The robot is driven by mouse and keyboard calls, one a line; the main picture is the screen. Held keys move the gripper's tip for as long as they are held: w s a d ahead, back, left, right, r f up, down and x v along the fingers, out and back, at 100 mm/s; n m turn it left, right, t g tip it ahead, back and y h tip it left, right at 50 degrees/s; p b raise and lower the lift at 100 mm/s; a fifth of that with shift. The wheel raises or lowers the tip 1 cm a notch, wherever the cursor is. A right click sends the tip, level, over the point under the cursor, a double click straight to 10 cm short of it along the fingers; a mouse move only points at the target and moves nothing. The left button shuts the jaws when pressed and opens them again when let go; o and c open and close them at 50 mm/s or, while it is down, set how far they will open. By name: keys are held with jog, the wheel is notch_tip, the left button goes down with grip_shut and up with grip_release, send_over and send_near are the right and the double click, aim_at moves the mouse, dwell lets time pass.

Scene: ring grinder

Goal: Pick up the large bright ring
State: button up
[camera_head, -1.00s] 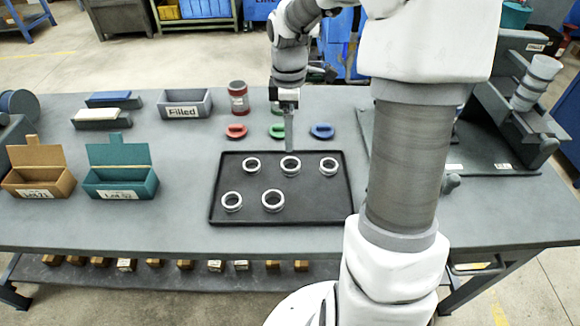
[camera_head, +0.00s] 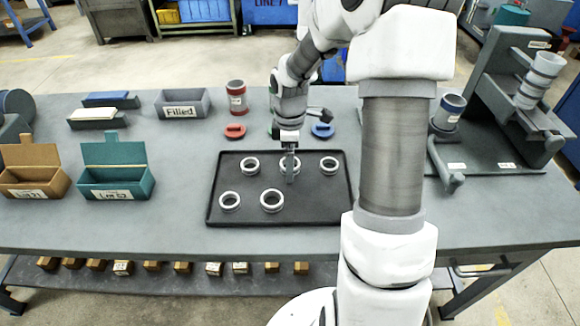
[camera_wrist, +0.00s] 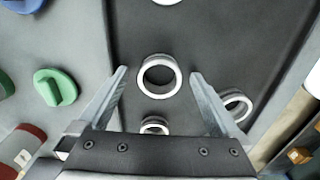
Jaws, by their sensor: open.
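Several pale rings of differing size lie on a black tray (camera_head: 330,205) in the head view. The back middle ring (camera_head: 282,166) is bright and among the larger ones; in the wrist view the bright ring (camera_wrist: 159,95) lies between my fingertips. Another large-looking ring (camera_head: 272,210) is at the front middle. My gripper (camera_head: 290,180) points down over the back middle ring and partly hides it. In the wrist view my gripper (camera_wrist: 158,72) is open and empty, one finger to each side of the bright ring. Its height above the ring is hard to tell.
Smaller-looking rings (camera_head: 250,172) lie nearby on the tray. A grey fixture (camera_head: 500,110) stands at right.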

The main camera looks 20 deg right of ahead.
jog(key=c, duration=1.5)
jog(key=shift+r, duration=0.1)
jog(key=shift+c, duration=0.2)
